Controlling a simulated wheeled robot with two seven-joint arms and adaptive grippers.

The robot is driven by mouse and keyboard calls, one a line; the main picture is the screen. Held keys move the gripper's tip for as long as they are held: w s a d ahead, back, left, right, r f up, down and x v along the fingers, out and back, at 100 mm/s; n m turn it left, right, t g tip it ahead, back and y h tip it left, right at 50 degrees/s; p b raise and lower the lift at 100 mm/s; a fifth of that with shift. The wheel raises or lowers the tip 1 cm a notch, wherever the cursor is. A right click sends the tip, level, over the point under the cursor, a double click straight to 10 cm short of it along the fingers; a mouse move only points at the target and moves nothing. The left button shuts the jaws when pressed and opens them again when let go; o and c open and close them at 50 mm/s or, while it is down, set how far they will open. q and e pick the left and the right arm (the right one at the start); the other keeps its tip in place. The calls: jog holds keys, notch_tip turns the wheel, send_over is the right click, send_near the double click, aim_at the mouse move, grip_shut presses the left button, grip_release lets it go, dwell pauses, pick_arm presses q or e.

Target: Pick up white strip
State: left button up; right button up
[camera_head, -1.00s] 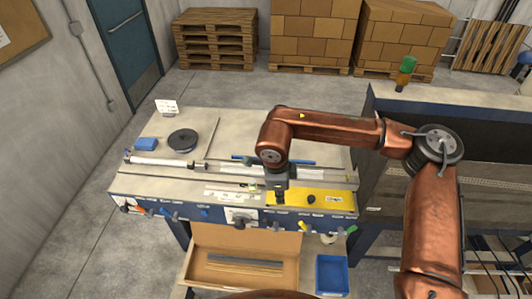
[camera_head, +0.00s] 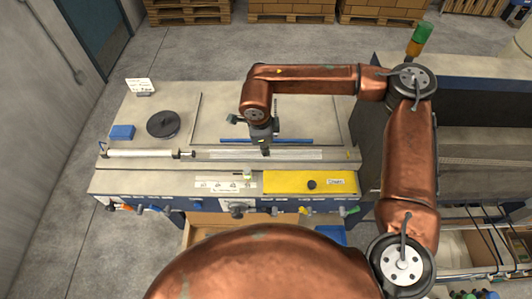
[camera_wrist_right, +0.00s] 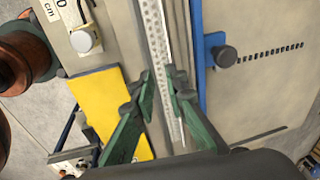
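A long pale white strip (camera_head: 220,154) lies in a narrow groove across the table, left to right in the head view. In the right wrist view, a thin white strip (camera_wrist_right: 169,35) runs beside a ruler-like perforated bar (camera_wrist_right: 154,30). My right gripper (camera_head: 265,150) points down over this strip line. In the wrist view, the green fingers of my right gripper (camera_wrist_right: 160,74) are apart, one on each side of the strip and bar. Contact with the strip cannot be told. My left gripper is out of view.
A yellow plate (camera_head: 285,182) with a black knob lies in front of the strip. A blue bar (camera_head: 294,141) lies behind it. A white roll (camera_head: 140,153), black disc (camera_head: 163,124) and blue block (camera_head: 122,132) are at the left. A machine stands right of the table.

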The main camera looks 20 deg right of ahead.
jog(key=w+f, duration=0.2)
jog(key=f, duration=0.1)
jog(key=shift+w+d+f+p, duration=0.15)
jog(key=shift+w+f+p, duration=0.05)
jog(key=shift+p, duration=0.15)
jog(key=shift+f, duration=0.35)
jog(key=shift+s+r, duration=0.1)
jog(key=shift+s, duration=0.2)
jog(key=shift+w+f, duration=0.2)
jog(key=shift+w, duration=0.15)
grip_shut()
jog(key=shift+s+r, duration=0.15)
jog(key=shift+s, duration=0.1)
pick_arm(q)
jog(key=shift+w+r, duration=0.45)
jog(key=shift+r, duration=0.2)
pick_arm(e)
jog(key=shift+w, duration=0.1)
